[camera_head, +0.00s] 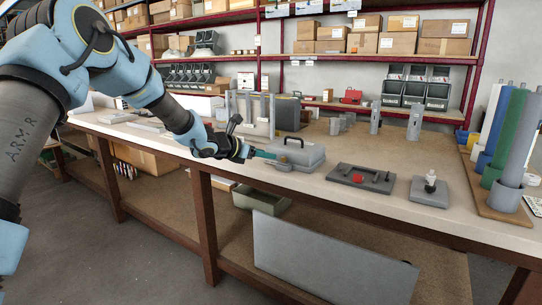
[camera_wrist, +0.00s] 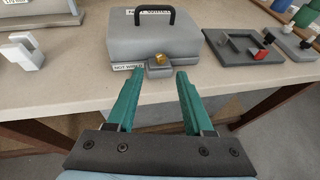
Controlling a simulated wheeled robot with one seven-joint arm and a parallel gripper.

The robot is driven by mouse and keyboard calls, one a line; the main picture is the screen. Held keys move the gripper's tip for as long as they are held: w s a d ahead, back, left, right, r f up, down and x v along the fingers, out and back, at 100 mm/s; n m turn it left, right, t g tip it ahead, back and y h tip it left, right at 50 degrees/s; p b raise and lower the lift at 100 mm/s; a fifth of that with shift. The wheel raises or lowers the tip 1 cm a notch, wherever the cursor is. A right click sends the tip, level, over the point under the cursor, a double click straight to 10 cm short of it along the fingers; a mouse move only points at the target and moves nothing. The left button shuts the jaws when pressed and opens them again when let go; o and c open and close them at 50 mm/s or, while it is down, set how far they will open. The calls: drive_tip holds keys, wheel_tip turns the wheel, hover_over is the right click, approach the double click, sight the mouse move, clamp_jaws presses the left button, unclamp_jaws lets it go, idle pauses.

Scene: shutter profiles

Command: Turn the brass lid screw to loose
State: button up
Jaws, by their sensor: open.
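A grey box (camera_head: 298,154) with a dark carry handle on its lid stands near the front edge of the workbench. It also shows in the wrist view (camera_wrist: 128,50). The brass lid screw (camera_wrist: 160,58) sits on a small grey block at the front of the box, in the wrist view. In the head view the screw is too small to make out. My gripper (camera_wrist: 157,72) has two teal fingers, apart and empty, pointing at the screw from the bench's front side. The screw appears between and just beyond the fingertips, with no visible contact. In the head view my gripper (camera_head: 268,154) is beside the box.
Right of the box lie a dark plate with a red part (camera_head: 360,178) and a grey block with a white-topped post (camera_head: 430,190). Coloured rolls (camera_head: 510,135) stand at the far right. A grey profile piece (camera_wrist: 22,52) is left of the box.

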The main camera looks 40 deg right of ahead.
sight(283, 157)
drive_tip(key=p+x, duration=0.2)
drive_tip(key=x, duration=0.5)
drive_tip(key=shift+d+f, duration=0.1)
drive_tip(key=shift+d, duration=0.05)
clamp_jaws()
idle(0.4)
